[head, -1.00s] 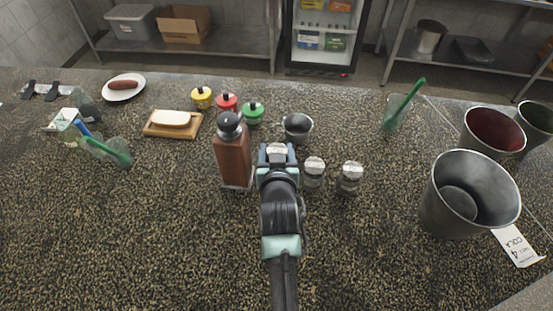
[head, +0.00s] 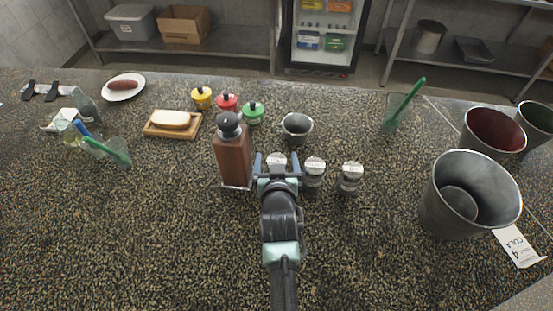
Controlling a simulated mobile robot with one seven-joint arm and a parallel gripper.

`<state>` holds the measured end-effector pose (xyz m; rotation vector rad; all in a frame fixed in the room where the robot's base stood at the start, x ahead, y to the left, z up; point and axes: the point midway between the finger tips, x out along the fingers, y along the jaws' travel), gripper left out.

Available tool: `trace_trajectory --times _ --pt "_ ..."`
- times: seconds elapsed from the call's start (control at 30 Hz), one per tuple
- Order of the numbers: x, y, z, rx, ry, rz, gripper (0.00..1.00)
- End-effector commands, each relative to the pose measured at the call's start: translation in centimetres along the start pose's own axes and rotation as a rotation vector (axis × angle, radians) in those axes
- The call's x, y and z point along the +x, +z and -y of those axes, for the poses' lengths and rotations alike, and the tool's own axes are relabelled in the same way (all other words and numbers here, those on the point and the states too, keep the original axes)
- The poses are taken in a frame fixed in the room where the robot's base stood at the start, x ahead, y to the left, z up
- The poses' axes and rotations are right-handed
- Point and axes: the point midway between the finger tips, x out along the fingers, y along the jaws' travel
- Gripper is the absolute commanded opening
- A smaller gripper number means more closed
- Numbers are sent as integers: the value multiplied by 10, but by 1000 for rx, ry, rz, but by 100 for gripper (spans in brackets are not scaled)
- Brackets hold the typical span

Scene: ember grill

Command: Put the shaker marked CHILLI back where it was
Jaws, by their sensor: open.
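Three small glass shakers with pale metal lids stand in a row on the speckled counter: a left shaker (head: 277,159), a middle shaker (head: 314,171) and a right shaker (head: 350,177). Their markings are too small to read, so I cannot tell which says CHILLI. My gripper (head: 277,163) is open, with one finger on each side of the left shaker's top. The gripper hides that shaker's lower part. I cannot tell whether the fingers touch it.
A small metal cup (head: 297,127) is behind the shakers. A large metal bucket (head: 440,205) is at right. The front counter is clear.

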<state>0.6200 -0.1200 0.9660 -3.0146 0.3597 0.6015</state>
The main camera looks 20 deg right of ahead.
Motion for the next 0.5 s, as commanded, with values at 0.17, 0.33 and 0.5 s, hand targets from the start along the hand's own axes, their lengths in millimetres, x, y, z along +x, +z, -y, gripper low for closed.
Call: trace_trajectory --times 0.17,0.33,0.5 --pt "-2 -4 0 0 0 0 91" --pt "-19 -2 0 -1 0 0 91" --pt "-48 -1 0 -1 0 1 91"
